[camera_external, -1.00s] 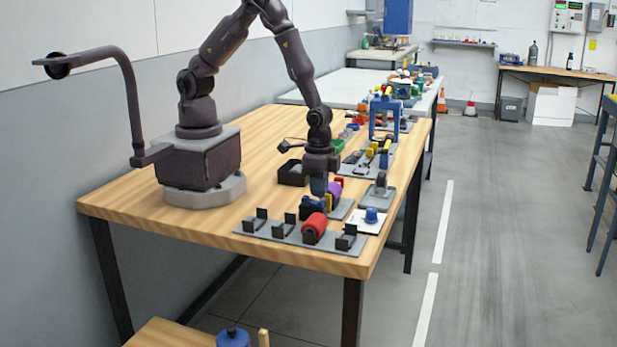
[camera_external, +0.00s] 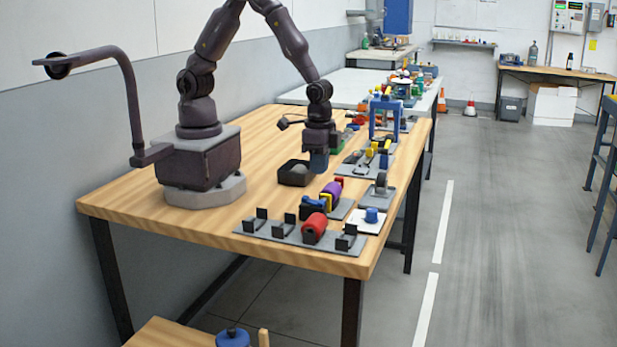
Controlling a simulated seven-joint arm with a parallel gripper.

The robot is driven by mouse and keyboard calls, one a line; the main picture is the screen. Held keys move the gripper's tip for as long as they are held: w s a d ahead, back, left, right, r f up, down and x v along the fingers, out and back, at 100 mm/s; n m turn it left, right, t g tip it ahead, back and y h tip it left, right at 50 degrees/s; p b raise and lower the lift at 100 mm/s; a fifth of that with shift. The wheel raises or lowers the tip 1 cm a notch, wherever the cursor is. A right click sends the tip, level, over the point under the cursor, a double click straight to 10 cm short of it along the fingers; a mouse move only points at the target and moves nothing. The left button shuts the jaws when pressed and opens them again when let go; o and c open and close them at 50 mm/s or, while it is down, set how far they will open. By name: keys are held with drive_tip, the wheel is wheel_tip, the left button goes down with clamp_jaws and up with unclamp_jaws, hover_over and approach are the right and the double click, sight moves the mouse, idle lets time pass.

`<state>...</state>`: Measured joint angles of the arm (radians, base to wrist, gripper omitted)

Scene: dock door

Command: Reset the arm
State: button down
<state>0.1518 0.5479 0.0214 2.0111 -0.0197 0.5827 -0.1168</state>
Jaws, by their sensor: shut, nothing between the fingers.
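A red cylinder (camera_external: 315,226) lies on a grey rack (camera_external: 270,231) near the front edge. Blue and purple parts (camera_external: 330,191) and a white plate with a blue knob (camera_external: 371,215) are beside it. A blue frame (camera_external: 384,115) stands farther back.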

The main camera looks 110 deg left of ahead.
drive_tip(key=s+a+r+t, duration=0.2)
drive_tip(key=s+r, duration=0.6)
drive_tip(key=r, duration=0.3)
drive_tip(key=s+a+r+t, duration=0.3)
drive_tip(key=s+r, duration=0.5)
drive_tip(key=r, duration=0.3)
drive_tip(key=shift+s+r+t, duration=0.25)
drive_tip(key=shift+s+t, duration=0.05)
drive_tip(key=shift+s, duration=0.1)
